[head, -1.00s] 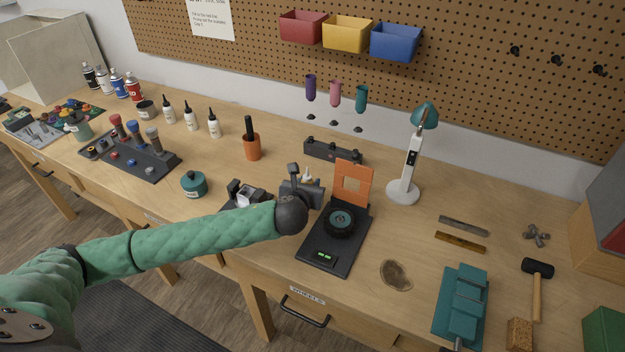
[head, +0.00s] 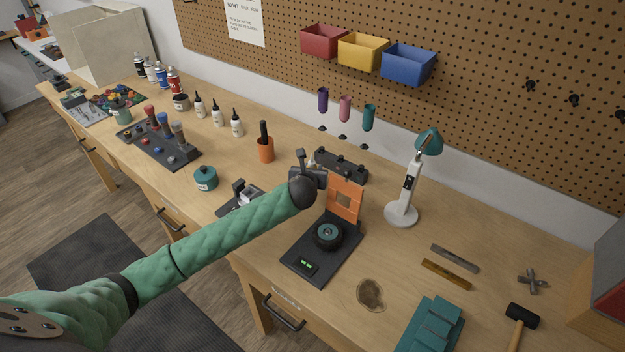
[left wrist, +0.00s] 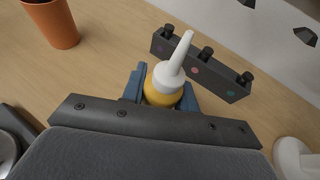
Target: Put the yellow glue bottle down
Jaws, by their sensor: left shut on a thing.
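The yellow glue bottle (left wrist: 164,91) is upright in the left wrist view, with a white nozzle pointing up. My left gripper (left wrist: 161,94) is shut around its body. In the head view my left gripper (head: 311,178) is at the back of the bench, behind the orange plate, and mostly hides the bottle; only the pale nozzle shows. I cannot tell whether the bottle's base touches the bench. A dark rack (left wrist: 207,67) with several black knobs and coloured dots stands just behind the bottle. My right gripper is not in view.
An orange cup (head: 265,149) stands left of the gripper. The dark stand with the orange plate (head: 345,200) and a black wheel (head: 328,234) is in front. A white lamp (head: 402,212) stands to the right. Bare bench lies between cup and rack.

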